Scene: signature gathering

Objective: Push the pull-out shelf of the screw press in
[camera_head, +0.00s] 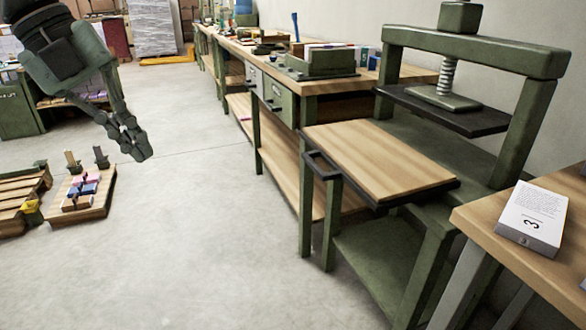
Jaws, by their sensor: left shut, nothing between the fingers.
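The green screw press (470,55) stands at the right against the wall, with a screw and a dark pressing plate (440,108). Its pull-out shelf (378,158) has a wooden top and juts out from the frame toward the aisle. A dark handle (321,163) is on the shelf's left end. My left gripper (138,150) hangs at the upper left, shut and empty, well apart from the shelf and over the open floor. My right gripper is not in view.
A long workbench (345,83) with drawers runs back along the wall behind the press. A table (520,262) with a white box (533,216) stands at the lower right. A pallet (82,207) with small items lies at the left. The floor between is clear.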

